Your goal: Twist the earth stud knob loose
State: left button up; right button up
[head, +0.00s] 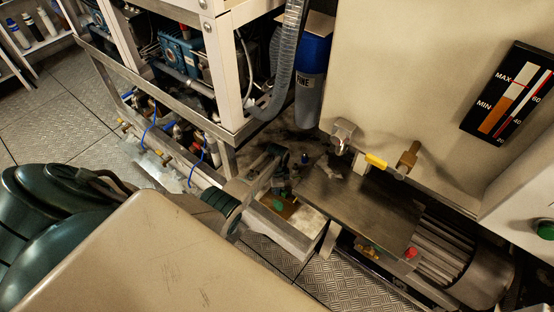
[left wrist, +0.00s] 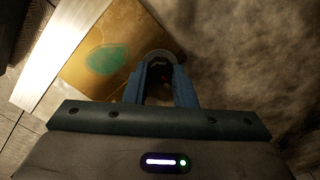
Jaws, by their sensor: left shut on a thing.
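The earth stud knob seems to be the dark round piece (left wrist: 158,54) between my left fingertips in the left wrist view. Only its rounded far edge shows, and the fingers hide its sides. My left gripper (left wrist: 160,72) is shut on it, with one blue finger on each side. In the head view my left gripper (head: 284,188) reaches in from the left, low by a brass-coloured plate with a green stain (head: 286,208). The knob cannot be made out there. The plate also shows in the left wrist view (left wrist: 85,75), beside the fingers. My right gripper is not in view.
A dark flat cover (head: 360,200) lies just right of the gripper, with a ribbed motor (head: 440,250) beyond it. A metal frame (head: 235,130) with a hose (head: 285,75) and a blue filter housing (head: 312,65) stands behind. A yellow-handled valve (head: 376,161) is at the right.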

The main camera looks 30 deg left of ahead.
pick_arm(q)
jog(key=shift+a+n, duration=0.1)
jog(key=shift+n, duration=0.4)
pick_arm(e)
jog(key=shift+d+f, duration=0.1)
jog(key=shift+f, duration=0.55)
pick_arm(q)
jog(key=o, duration=1)
jog(key=shift+r, duration=0.25)
notch_tip(320, 180, up, 10)
jog(key=p, duration=0.3)
jog(key=shift+r+p, duration=0.15)
jog(key=shift+p, duration=0.2)
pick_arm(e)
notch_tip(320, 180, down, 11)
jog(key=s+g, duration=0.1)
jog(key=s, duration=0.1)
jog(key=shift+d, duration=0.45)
